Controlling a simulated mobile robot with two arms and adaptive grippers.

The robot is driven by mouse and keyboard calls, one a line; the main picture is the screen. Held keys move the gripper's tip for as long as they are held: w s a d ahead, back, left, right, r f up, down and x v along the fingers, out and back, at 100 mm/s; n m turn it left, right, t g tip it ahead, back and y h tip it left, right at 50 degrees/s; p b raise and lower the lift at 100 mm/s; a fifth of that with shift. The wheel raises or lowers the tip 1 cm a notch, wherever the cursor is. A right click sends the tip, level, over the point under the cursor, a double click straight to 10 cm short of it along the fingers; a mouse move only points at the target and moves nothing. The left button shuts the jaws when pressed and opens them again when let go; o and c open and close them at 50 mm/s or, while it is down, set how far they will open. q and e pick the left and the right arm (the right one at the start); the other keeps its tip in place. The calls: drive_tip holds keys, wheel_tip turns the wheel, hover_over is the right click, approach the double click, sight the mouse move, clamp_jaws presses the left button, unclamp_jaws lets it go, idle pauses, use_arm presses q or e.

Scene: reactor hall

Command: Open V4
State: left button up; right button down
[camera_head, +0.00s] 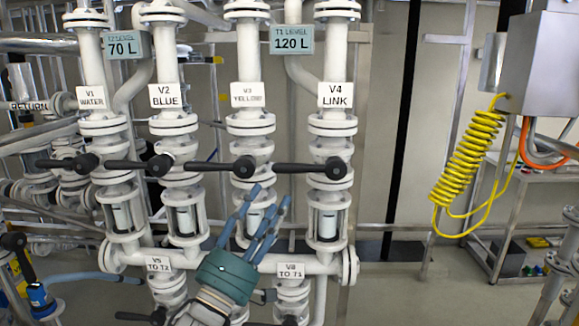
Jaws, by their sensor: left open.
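Valve V4 is on the white pipe at the right of the manifold, under the label "V4 LINK" (335,95). Its black lever handle (300,168) lies level and points left, its round hub (335,168) on the pipe. My left gripper (262,205) is open, with blue fingers pointing up and a teal body. It is in front of the V3 pipe, below and left of the V4 lever, and appears to hold nothing. Its fingers partly cover the V3 sight section. My right gripper does not show.
Levers of V1, V2 and V3 (243,167) also lie level to the left. V5 (158,264) and V8 (290,270) sit below the horizontal pipe. Displays read 70 L (123,45) and 120 L (291,40). A yellow coiled hose (465,160) hangs right.

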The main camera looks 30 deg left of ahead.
sight(287, 169)
use_arm(q)
drive_tip(key=p+x, duration=0.2)
drive_tip(key=x, duration=0.2)
drive_tip(key=p+x, duration=0.2)
drive_tip(key=x, duration=0.3)
drive_tip(key=shift+r, duration=0.4)
drive_tip(key=shift+w+r, duration=0.3)
drive_tip(key=shift+w, duration=0.35)
drive_tip(key=shift+c, duration=0.5)
drive_tip(key=shift+f, duration=0.1)
clamp_jaws()
